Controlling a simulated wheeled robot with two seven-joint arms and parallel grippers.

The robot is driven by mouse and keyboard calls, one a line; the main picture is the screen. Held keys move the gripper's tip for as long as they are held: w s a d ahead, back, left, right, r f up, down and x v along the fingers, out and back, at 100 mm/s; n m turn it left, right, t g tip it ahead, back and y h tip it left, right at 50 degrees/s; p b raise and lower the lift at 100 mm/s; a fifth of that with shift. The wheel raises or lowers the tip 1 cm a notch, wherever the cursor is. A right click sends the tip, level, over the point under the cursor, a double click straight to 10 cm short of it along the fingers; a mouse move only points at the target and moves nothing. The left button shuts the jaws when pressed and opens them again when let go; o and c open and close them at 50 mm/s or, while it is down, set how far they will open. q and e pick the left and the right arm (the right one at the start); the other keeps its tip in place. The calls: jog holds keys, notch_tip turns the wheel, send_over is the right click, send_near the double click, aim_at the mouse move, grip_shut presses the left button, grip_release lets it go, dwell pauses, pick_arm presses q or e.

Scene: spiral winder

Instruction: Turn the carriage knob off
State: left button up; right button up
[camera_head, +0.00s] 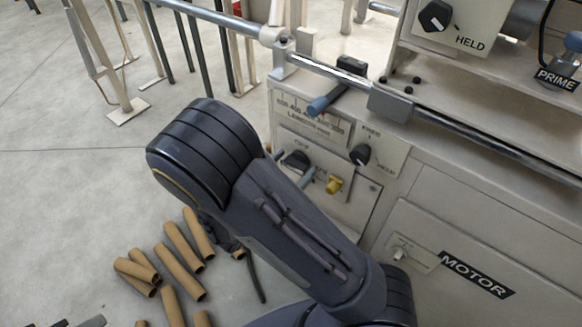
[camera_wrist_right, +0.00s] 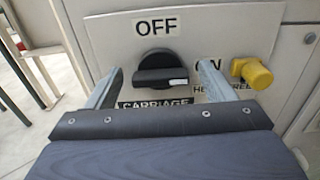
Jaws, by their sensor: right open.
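The carriage knob (camera_wrist_right: 160,70) is black, on a pale panel between an OFF label above and a CARRIAGE label below. Its bar lies about level, with the white mark at its right end, toward the ON label (camera_wrist_right: 211,66). In the head view the knob (camera_head: 296,160) shows just past my right arm. My right gripper (camera_wrist_right: 159,76) is open, one grey finger on each side of the knob. I cannot tell whether either finger touches it. In the head view my arm hides most of this gripper (camera_head: 308,176). My left gripper is not in view.
A yellow knob (camera_wrist_right: 252,73) sticks out close to the right finger. A black FREE/HELD knob (camera_head: 361,155) and a blue-ended lever (camera_head: 322,103) are above it. A MOTOR switch (camera_head: 399,252) is lower right. Cardboard tubes (camera_head: 181,246) lie on the floor at left.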

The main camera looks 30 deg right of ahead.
jog(key=c, duration=1)
jog(key=shift+r+n+p, duration=0.2)
jog(key=shift+n+p, duration=0.3)
jog(key=shift+p, duration=0.3)
jog(key=n+p, duration=0.7)
jog(key=p, duration=0.2)
jog(key=shift+w+p, duration=0.15)
jog(key=shift+p, duration=0.15)
jog(key=n+p, duration=0.3)
jog(key=n, duration=0.1)
jog(key=shift+a+f+n, duration=0.1)
jog(key=shift+f+n, duration=0.05)
jog(key=shift+n, duration=0.25)
jog(key=n+p, duration=0.1)
jog(key=n, duration=0.1)
jog(key=shift+f+n, duration=0.15)
jog(key=shift+n, duration=0.15)
jog(key=shift+f+n+p, duration=0.1)
jog(key=shift+n+p, duration=0.6)
jog(key=shift+n, duration=0.8)
